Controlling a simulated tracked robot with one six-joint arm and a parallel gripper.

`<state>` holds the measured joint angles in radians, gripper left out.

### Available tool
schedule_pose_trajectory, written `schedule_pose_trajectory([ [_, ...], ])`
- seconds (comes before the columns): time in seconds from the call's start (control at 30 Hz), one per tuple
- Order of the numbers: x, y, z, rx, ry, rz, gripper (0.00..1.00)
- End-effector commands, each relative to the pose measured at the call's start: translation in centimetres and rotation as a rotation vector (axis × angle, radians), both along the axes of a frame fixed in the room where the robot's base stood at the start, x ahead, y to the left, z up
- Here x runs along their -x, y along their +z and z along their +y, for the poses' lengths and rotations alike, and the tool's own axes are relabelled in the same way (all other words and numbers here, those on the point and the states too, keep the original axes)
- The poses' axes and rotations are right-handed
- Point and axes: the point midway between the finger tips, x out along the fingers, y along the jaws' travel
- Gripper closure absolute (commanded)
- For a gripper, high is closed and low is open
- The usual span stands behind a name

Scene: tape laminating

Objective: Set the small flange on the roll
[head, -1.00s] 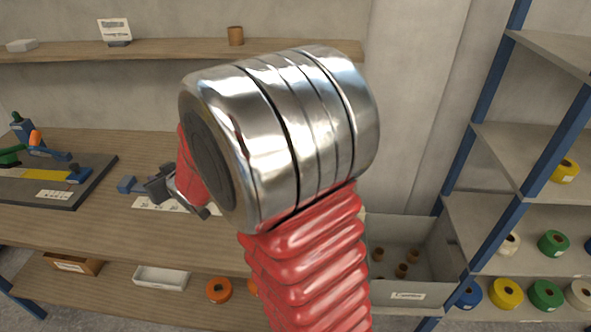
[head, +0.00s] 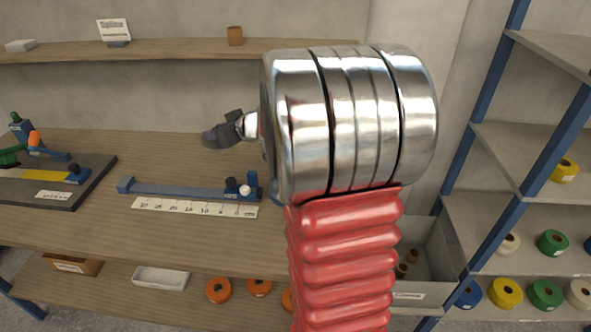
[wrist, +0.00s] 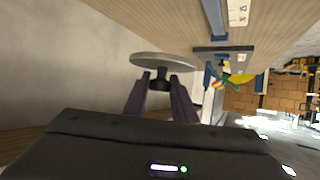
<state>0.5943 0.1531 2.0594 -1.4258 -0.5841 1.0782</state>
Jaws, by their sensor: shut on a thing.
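My gripper (wrist: 161,84) is shut on the small flange, a grey disc (wrist: 162,62) on a dark hub between the two fingers in the wrist view. The disc is seen nearly edge-on and is above the bench. A dark board (head: 92,182) at the far left of the bench carries a yellow strip (head: 45,174) and green, orange and blue parts. Which part is the roll I cannot tell.
A blue rail (head: 180,190) with a white ruler (head: 195,208) lies mid-bench; my arm hides what is right of it. A back shelf (head: 170,50) runs above. A grey bin (head: 425,270) and tape shelves (head: 520,160) stand right. Bare bench lies in front of the ruler.

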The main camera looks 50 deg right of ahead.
Motion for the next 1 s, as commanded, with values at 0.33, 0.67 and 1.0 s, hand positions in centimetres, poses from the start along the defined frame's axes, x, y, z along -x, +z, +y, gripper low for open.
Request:
schedule_pose_trajectory([
  [0.33,5.7,0.6,-8.0,0.002,0.024,0.0,1.0],
  [0.67,12.6,-0.2,-13.8,0.001,0.028,0.0,1.0],
  [1.0,14.7,-0.5,-15.0,0.001,0.027,-0.001,1.0],
])
